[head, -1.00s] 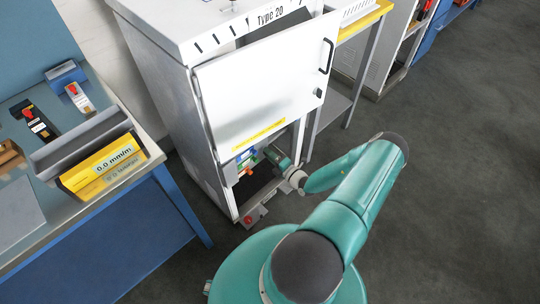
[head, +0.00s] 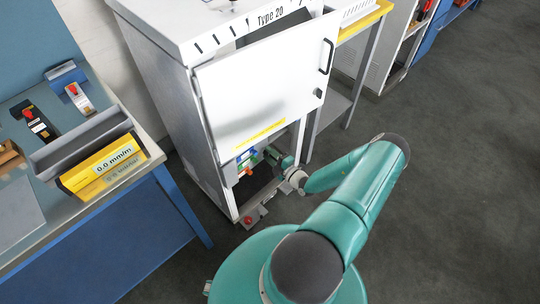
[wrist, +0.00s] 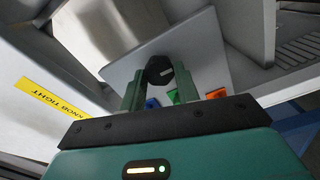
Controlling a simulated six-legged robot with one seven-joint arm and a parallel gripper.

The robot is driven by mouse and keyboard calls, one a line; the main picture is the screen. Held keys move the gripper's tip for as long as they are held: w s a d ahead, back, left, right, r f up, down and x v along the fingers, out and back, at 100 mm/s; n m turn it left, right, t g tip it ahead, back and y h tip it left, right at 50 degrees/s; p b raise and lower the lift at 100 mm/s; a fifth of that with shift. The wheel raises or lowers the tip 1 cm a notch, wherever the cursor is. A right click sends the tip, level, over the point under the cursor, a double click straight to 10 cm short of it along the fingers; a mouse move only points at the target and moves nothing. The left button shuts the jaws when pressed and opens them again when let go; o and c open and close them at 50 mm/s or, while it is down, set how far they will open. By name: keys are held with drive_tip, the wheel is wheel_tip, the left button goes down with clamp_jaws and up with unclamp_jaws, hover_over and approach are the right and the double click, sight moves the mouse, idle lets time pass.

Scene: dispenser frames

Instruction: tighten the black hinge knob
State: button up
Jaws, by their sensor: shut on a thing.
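The black hinge knob (wrist: 159,70) is round with a pale mark on its face. It shows in the wrist view in front of a light grey plate (wrist: 193,45). The two green fingers of my gripper (wrist: 159,76) stand on either side of the knob and are shut on it. In the head view my gripper (head: 274,156) reaches into the lower opening of the white cabinet (head: 160,75), below its raised door panel (head: 265,85). The knob cannot be made out in the head view.
A yellow label (wrist: 50,97) reads "KNOB TIGHT". A red button (head: 248,219) is at the cabinet's foot. A blue-legged bench (head: 140,235) stands left; floor is clear at right.

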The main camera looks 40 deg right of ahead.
drive_tip(key=o, duration=1)
drive_tip(key=shift+c, duration=0.2)
drive_tip(key=s, duration=1.3)
drive_tip(key=shift+s+d, duration=0.2)
drive_tip(key=shift+s, duration=0.2)
